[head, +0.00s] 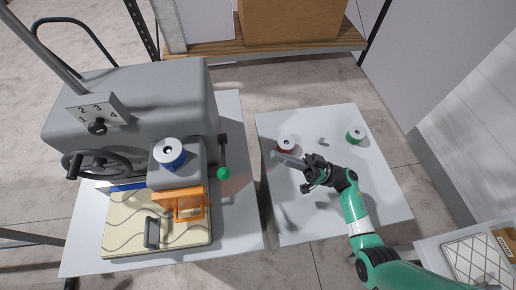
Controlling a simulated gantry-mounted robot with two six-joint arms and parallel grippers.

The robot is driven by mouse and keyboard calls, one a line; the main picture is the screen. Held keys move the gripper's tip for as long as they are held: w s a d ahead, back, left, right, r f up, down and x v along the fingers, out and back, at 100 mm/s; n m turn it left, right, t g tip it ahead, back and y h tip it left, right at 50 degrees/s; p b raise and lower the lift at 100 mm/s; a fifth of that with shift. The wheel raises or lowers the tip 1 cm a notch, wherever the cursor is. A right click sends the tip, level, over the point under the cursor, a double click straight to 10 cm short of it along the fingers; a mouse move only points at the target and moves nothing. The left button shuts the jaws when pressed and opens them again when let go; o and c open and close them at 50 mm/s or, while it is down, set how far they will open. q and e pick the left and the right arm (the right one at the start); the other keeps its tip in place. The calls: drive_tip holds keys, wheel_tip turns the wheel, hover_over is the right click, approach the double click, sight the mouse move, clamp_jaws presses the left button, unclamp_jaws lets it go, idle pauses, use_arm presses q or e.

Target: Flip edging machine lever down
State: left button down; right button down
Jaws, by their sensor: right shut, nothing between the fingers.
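The grey edging machine (130,105) stands on a white table at the left. Its lever, a dark bar with a green ball knob (223,173), is on the machine's right side, with the knob at the lower end. My right gripper (276,155) is shut and empty above the right table, to the right of the knob and apart from it. Its fingers point left, towards the machine. My left gripper is not in view.
A blue-banded spool (169,153) sits on the machine, above an orange guard (180,203) and a cream board (120,228). A narrow gap separates the tables.

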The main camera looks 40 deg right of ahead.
sight(223, 156)
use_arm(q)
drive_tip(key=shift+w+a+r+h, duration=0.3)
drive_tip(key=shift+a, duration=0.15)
use_arm(e)
drive_tip(key=a, duration=0.2)
drive_tip(key=shift+w+a+r+y, duration=0.3)
drive_tip(key=shift+w+r+y, duration=0.1)
use_arm(q)
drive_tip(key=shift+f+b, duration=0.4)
drive_tip(key=shift+b, duration=0.05)
use_arm(e)
drive_tip(key=w+a+r, duration=0.1)
drive_tip(key=w+a, duration=0.4)
drive_tip(key=a, duration=0.3)
drive_tip(key=shift+w+d, duration=0.1)
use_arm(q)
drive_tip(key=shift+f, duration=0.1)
use_arm(e)
drive_tip(key=shift+n+g, duration=0.3)
drive_tip(key=shift+g, duration=0.1)
